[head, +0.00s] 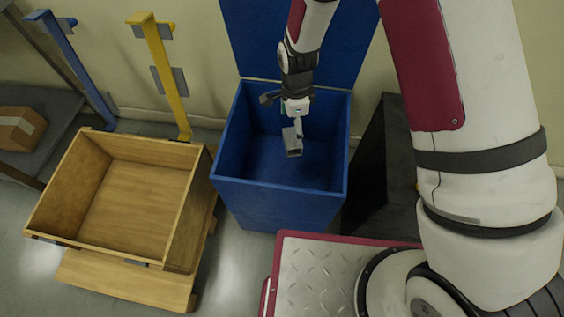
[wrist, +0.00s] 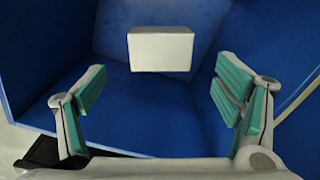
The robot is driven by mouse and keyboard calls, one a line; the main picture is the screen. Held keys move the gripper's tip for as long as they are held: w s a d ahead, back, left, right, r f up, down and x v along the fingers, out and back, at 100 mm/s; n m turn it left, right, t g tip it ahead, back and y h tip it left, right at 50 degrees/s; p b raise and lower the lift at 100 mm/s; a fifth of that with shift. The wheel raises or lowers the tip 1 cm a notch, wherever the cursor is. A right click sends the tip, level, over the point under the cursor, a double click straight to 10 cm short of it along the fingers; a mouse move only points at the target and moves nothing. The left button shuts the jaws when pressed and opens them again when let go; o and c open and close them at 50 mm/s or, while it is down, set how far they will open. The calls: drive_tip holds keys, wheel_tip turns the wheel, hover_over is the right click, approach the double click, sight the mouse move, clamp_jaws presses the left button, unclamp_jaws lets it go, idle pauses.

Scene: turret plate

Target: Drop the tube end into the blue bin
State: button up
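The tube end is a short grey, box-shaped piece (head: 292,141) just below my gripper (head: 297,118) in the head view, within the outline of the blue bin's opening. In the wrist view the tube end (wrist: 160,50) shows as a pale block beyond the fingertips, apart from both fingers. My gripper (wrist: 160,95) is open, its green pads wide apart with nothing between them. The blue bin (head: 280,205) stands with its lid raised against the wall; its blue inside (wrist: 140,110) fills the wrist view. I cannot tell whether the tube end touches the bin.
A wooden crate (head: 186,240) with an empty inside stands left of the bin. A yellow post (head: 168,75) and a blue post (head: 75,65) rise behind it. A cardboard box (head: 18,127) lies on a dark shelf at far left. A dark box (head: 375,170) stands right of the bin.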

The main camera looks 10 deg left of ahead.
idle(0.3)
wheel_tip(320, 180, up, 12)
idle(0.5)
idle(0.3)
